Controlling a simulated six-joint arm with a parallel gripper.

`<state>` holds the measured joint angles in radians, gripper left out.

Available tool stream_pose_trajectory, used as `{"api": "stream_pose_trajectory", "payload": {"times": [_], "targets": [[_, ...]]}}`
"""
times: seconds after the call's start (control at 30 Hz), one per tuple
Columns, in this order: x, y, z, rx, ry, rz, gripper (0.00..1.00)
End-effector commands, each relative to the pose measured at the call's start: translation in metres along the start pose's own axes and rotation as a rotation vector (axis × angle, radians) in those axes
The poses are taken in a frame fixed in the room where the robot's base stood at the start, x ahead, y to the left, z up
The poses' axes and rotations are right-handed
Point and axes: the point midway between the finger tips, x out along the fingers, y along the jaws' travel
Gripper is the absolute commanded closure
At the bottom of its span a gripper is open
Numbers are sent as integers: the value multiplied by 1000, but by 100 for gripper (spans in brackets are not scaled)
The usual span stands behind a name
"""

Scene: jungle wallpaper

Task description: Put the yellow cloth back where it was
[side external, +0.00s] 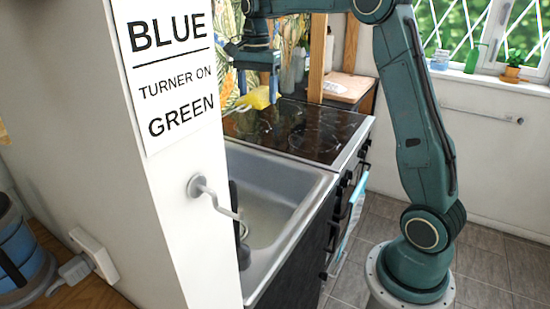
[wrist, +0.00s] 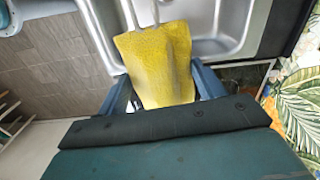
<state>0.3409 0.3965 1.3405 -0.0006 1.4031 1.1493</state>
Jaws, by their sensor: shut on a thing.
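The yellow cloth (side external: 260,97) hangs from my gripper (side external: 266,84) in the side external view, in front of the patterned wall and near the back left of the black hob. In the wrist view the yellow cloth (wrist: 155,62) is spread between the blue fingers of my gripper (wrist: 165,90), with the metal sink beyond it. My gripper is shut on the cloth. The cloth's gripped edge is partly hidden by the gripper. I cannot tell how far the cloth is above the surface below it.
The steel sink (side external: 262,180) lies in front of the hob (side external: 300,130). A white partition (side external: 165,215) with a sign and a bent metal hook (side external: 215,198) hides part of the sink. A light blue cloth (side external: 350,215) hangs at the oven front. A wooden board (side external: 345,87) lies behind.

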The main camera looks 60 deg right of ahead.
Motion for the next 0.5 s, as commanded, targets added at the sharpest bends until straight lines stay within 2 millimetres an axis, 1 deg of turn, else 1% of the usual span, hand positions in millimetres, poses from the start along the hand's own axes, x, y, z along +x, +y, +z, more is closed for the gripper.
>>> {"api": "stream_pose_trajectory", "payload": {"times": [0.03,0.13,0.2,0.37,0.5], "targets": [[-9,-1,0,0,1,-3,53],[-24,0,-2,2,1,-2,53],[-21,-1,-20,10,-1,2,53],[-24,0,-56,21,-1,2,53],[-25,6,-96,32,0,1,53]]}}
